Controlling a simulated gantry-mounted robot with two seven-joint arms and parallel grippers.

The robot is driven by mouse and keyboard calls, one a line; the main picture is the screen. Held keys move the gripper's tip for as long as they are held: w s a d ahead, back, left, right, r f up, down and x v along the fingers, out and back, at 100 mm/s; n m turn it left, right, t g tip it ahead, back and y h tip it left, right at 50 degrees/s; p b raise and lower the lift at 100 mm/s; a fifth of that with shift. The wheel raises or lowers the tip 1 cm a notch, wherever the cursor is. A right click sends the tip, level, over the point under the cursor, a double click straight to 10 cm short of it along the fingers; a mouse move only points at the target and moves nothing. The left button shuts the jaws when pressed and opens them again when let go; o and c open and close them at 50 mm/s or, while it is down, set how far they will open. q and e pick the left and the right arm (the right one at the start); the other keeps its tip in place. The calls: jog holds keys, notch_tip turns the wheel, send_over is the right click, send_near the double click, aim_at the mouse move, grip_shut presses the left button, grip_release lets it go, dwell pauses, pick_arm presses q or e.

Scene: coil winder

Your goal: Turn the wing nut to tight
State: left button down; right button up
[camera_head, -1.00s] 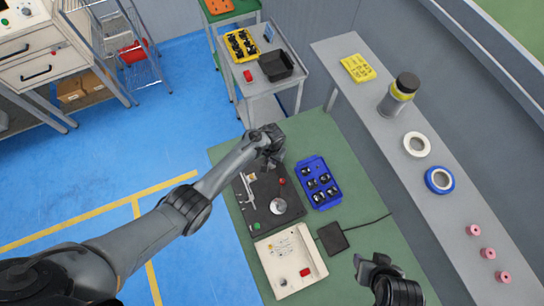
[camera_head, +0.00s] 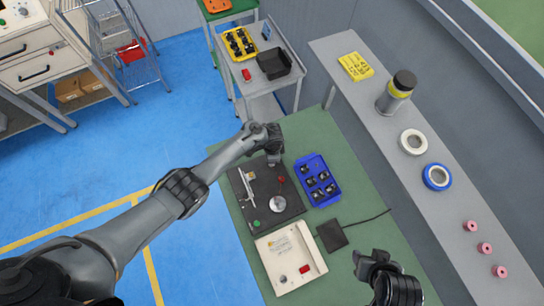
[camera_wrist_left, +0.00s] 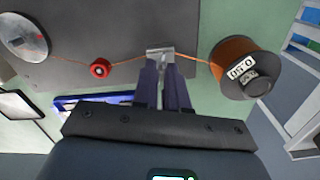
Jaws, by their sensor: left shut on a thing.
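The coil winder's dark base plate (camera_head: 250,207) lies on the green bench, with a silver disc (camera_head: 278,203) and a small red roller (camera_head: 281,180) on it. My left gripper (camera_head: 274,160) is over its far end. In the left wrist view the left gripper's fingers (camera_wrist_left: 163,82) are closed around a small silver metal part, apparently the wing nut (camera_wrist_left: 160,52); the fingers hide most of it. Copper wire runs from a spool (camera_wrist_left: 245,66) past this part to the red roller (camera_wrist_left: 100,68) and the disc (camera_wrist_left: 24,38). My right gripper (camera_head: 369,262) is empty and looks open, away from the winder.
A blue tray (camera_head: 330,200) with dark parts stands close right of the winder. A cream box (camera_head: 270,270) and a black pad (camera_head: 331,236) with a cable lie nearer. A grey shelf (camera_head: 440,210) with tape rolls and pink spools runs along the right.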

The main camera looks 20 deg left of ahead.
pick_arm(q)
jog(key=m, duration=0.3)
jog(key=shift+m+b, duration=0.3)
jog(key=shift+m, duration=0.1)
jog(key=m+b, duration=0.1)
jog(key=m, duration=0.2)
jog(key=shift+s+m, duration=0.15)
jog(key=shift+m, duration=0.15)
jog(key=m+b, duration=0.1)
jog(key=m, duration=0.3)
jog(key=shift+s+f+b, duration=0.1)
jog(key=shift+b, duration=0.25)
jog(key=shift+s+m+b, duration=0.1)
jog(key=shift+m+b, duration=0.45)
jog(key=shift+m, duration=0.95)
jog(key=c, duration=1.3)
grip_release()
jog(key=shift+c, duration=0.2)
